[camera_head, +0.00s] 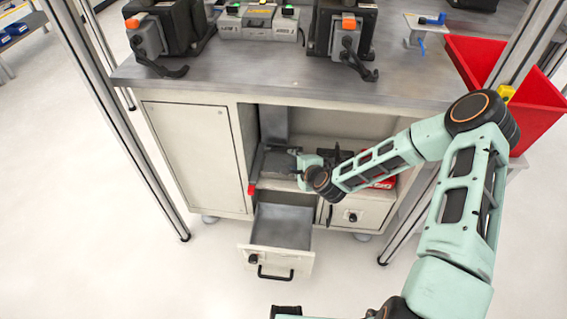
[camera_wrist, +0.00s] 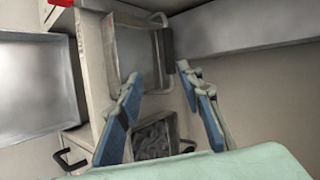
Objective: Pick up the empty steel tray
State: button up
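The steel tray (camera_wrist: 132,52) lies in the open shelf bay of the workbench. It looks empty, with raised rims and a dark handle at its far end. In the head view the tray (camera_head: 277,162) sits in the left of the bay, partly behind my gripper (camera_head: 302,172). In the wrist view my gripper (camera_wrist: 158,75) is open, its two blue-padded fingers apart. The left fingertip is near the tray's lower edge and the right one is beside its right side. Nothing is between them; I cannot tell whether either touches the tray.
A second tray (camera_wrist: 155,138) with dark contents lies beside the steel one. An empty drawer (camera_head: 283,226) stands pulled out below the shelf. The worktop (camera_head: 265,70) overhangs the bay. A red bin (camera_head: 525,100) is at the right. The floor in front is clear.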

aim_at(286, 150)
jog(key=shift+m+t, duration=0.3)
jog(key=shift+m, duration=0.4)
jog(key=b+x, duration=0.1)
jog(key=x, duration=0.2)
jog(key=b+x, duration=0.1)
jog(key=x, duration=0.3)
jog(key=r+b+x, duration=0.1)
jog(key=x, duration=0.3)
jog(key=shift+w+d+f, duration=0.1)
jog(key=shift+w+f, duration=0.1)
jog(key=shift+w, duration=0.35)
grip_shut()
